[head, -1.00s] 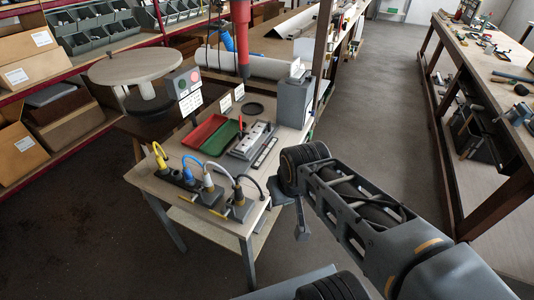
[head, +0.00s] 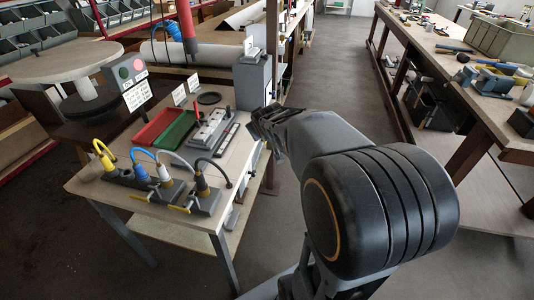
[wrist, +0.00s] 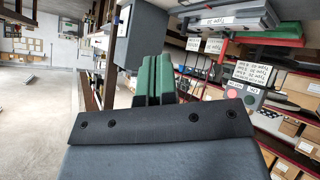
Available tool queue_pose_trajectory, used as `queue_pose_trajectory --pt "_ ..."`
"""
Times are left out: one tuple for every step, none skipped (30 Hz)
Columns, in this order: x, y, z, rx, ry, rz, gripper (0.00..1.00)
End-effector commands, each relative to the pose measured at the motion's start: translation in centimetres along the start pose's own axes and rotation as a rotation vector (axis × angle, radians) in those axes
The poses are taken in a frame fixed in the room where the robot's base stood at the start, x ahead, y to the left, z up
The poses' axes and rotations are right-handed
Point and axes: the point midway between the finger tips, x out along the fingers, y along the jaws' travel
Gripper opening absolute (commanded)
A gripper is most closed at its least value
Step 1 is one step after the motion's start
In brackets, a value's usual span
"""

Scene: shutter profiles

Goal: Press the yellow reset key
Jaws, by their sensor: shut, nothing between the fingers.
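I cannot make out a yellow reset key in either view. A grey control panel (head: 126,72) with a red and a green round button stands at the back left of the small bench (head: 85,185); it also shows at the right of the wrist view (wrist: 245,94). A tall grey box (head: 252,80) stands at the bench's back right corner. My gripper (head: 262,125) is beside the bench's right edge, in front of this box. In the wrist view my gripper's green fingers (wrist: 152,80) are together, empty, with the grey box (wrist: 138,38) beyond them.
On the bench are a red tray (head: 155,128), a green tray (head: 176,130), a grey slotted block (head: 209,128) and several plugs with looping cables (head: 163,172). A red cylinder (head: 186,30) hangs above. A long workbench (head: 465,88) stands right, across open floor.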

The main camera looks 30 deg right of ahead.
Motion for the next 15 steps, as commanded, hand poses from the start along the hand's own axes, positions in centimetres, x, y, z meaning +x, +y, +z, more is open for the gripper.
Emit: queue_pose_trajectory --pt "4.8 1.0 1.7 -0.031 0.054 0.038 0.00" --pt "6.7 1.9 1.8 -0.054 0.098 0.058 0.00" --pt "9.2 3.2 2.1 -0.087 0.156 0.085 0.00" --pt "11.1 4.1 2.4 -0.113 0.200 0.108 0.00" --pt "12.9 5.0 2.9 -0.142 0.243 0.125 0.00" --pt "15.2 6.0 3.6 -0.181 0.300 0.142 0.00" --pt "16.9 6.7 4.2 -0.209 0.341 0.153 0.00" --pt "18.4 7.4 4.9 -0.237 0.381 0.162 0.00" --pt "20.3 8.1 5.9 -0.272 0.433 0.171 0.00" --pt "21.6 8.6 6.7 -0.297 0.470 0.175 0.00" --pt "22.7 9.0 7.5 -0.320 0.504 0.178 0.00" --pt "24.1 9.5 8.7 -0.348 0.548 0.181 0.00" --pt "25.0 9.8 9.6 -0.367 0.577 0.182 0.00" --pt "25.8 10.0 10.3 -0.384 0.607 0.181 0.00" --pt "26.7 10.3 11.4 -0.404 0.641 0.181 0.00"
